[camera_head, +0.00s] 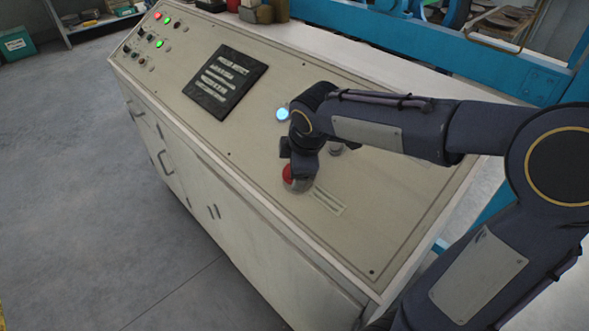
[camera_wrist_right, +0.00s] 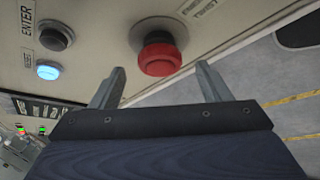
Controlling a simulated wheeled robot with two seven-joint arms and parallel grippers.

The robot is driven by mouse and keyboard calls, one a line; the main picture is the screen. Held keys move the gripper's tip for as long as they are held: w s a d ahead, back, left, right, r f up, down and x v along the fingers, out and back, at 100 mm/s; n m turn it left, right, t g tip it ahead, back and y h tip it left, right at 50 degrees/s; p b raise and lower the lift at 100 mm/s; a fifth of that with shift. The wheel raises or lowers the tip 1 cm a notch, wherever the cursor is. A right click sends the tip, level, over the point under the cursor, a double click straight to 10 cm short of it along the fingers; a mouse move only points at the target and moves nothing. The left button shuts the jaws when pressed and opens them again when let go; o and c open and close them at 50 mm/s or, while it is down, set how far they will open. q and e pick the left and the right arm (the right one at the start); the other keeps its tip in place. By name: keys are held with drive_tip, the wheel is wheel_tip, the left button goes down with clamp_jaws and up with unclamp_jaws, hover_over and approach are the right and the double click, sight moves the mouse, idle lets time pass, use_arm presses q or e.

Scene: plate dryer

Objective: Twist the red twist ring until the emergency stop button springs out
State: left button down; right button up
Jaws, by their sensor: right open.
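The red emergency stop button with its twist ring (camera_wrist_right: 160,58) sits on a grey round base on the console panel. In the head view the red button (camera_head: 289,174) is partly covered by my right gripper (camera_head: 297,172). In the right wrist view my right gripper (camera_wrist_right: 160,82) is open, with one finger to each side of the button. The fingers look apart from the red ring, and nothing is held. Whether the button is pressed in or out cannot be told. My left gripper is not in view.
The sloped console (camera_head: 225,140) carries a dark display (camera_head: 225,82), a lit blue button (camera_head: 282,114) and green and red lamps at its far end. A black ENTER button (camera_wrist_right: 55,36) is near the blue one. A blue frame (camera_head: 430,50) stands behind. Open floor lies left.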

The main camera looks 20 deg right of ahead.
drive_tip(key=shift+v, duration=2.05)
